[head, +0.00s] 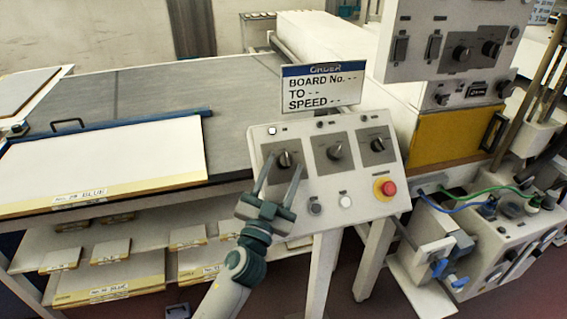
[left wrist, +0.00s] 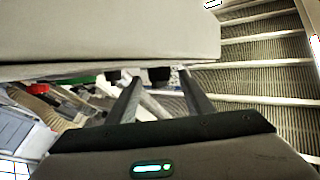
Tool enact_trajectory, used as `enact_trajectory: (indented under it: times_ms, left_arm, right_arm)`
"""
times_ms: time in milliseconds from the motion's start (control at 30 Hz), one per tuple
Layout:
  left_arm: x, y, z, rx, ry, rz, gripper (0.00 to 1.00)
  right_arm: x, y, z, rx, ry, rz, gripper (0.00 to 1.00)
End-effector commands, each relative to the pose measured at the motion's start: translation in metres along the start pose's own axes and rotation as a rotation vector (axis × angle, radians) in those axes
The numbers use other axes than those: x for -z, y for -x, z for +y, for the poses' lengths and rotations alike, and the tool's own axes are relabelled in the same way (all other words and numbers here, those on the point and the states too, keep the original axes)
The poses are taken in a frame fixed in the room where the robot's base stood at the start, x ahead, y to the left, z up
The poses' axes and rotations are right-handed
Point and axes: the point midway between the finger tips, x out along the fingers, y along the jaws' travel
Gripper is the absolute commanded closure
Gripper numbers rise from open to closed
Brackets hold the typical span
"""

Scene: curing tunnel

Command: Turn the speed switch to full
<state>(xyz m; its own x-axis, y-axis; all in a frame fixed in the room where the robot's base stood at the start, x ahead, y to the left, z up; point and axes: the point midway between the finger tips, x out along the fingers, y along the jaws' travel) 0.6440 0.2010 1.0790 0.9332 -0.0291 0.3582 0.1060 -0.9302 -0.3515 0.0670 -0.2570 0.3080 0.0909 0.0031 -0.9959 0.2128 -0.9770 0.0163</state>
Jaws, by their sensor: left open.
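A sloped pale control panel (head: 312,196) carries three dark rotary knobs: a left knob (head: 285,159), a middle knob (head: 335,152) and a right knob (head: 377,144). Their small labels are too blurred to read, so I cannot tell which is the speed switch. My left gripper (head: 281,168) is open, with its two fingers on either side of the left knob; I cannot tell whether they touch it. In the left wrist view, the fingers (left wrist: 160,78) point at the panel edge, with a small dark part between their tips. My right gripper is not in view.
The panel also has a red stop button (head: 387,188) on yellow and a white button (head: 345,202). An order sign (head: 322,88) stands above it, its values dashes. A board (head: 110,160) lies on the table at left. A machine cabinet (head: 455,50) stands at right.

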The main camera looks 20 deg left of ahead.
Motion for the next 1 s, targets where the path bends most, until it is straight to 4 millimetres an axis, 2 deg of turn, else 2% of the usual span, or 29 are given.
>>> enact_trajectory:
  times_ms: [133,433,467,600,633,1000]
  left_arm:
    - [0.0001,-0.0080,-0.0001,0.000,-0.001,-0.001,0.53]
    - [-0.0003,-0.0091,0.0001,0.000,0.000,0.000,0.53]
    - [-0.0003,-0.0091,0.0001,0.000,0.000,0.000,0.55]
    - [-0.0003,-0.0090,0.0001,0.000,0.000,0.000,0.89]
    - [-0.0002,-0.0090,0.0001,0.000,0.000,0.000,0.94]
    - [0.0018,-0.0095,-0.0010,-0.021,-0.006,-0.001,0.94]
  right_arm:
    - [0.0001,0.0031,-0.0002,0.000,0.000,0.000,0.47]
    - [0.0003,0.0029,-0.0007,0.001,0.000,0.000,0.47]
    - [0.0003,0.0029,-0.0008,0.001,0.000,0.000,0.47]
    - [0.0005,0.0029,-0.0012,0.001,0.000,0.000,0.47]
    - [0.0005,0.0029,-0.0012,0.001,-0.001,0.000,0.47]
    - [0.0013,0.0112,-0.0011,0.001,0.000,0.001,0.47]
